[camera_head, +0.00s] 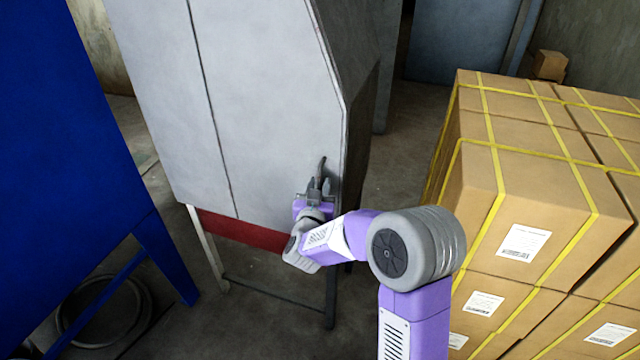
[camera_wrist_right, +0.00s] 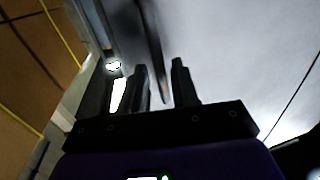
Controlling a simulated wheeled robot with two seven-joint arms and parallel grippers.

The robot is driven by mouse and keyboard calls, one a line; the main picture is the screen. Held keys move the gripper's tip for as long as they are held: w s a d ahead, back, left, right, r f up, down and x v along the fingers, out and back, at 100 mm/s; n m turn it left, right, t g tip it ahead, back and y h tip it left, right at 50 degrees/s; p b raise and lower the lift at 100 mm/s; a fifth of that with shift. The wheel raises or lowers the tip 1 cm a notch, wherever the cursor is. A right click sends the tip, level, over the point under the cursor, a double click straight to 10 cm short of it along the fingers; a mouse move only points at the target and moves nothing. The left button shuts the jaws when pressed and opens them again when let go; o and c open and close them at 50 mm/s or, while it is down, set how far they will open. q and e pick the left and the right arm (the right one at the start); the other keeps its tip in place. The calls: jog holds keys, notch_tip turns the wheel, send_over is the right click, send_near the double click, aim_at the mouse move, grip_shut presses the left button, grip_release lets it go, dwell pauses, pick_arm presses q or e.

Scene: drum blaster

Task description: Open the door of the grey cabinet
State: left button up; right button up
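The grey cabinet (camera_head: 160,120) stands on legs in the middle of the head view, with a red strip along its bottom. Its door (camera_head: 265,100) is to the right of a long dark seam and looks closed. A dark, thin handle (camera_head: 321,168) is near the door's lower right edge. My right gripper (camera_head: 319,187) is at this handle, close to the door. In the right wrist view the gripper (camera_wrist_right: 159,68) is open, and the handle (camera_wrist_right: 150,40) reaches down between its two fingers, with gaps visible beside it. My left gripper is not in view.
Stacked cardboard boxes (camera_head: 520,190) with yellow straps stand close on the right of my right arm. A blue structure (camera_head: 60,130) stands on the left. A round object (camera_head: 105,310) lies on the floor at lower left. Some floor between cabinet and boxes is free.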

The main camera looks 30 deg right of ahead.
jog(key=shift+x, duration=1.05)
grip_shut()
jog(key=shift+a, duration=0.1)
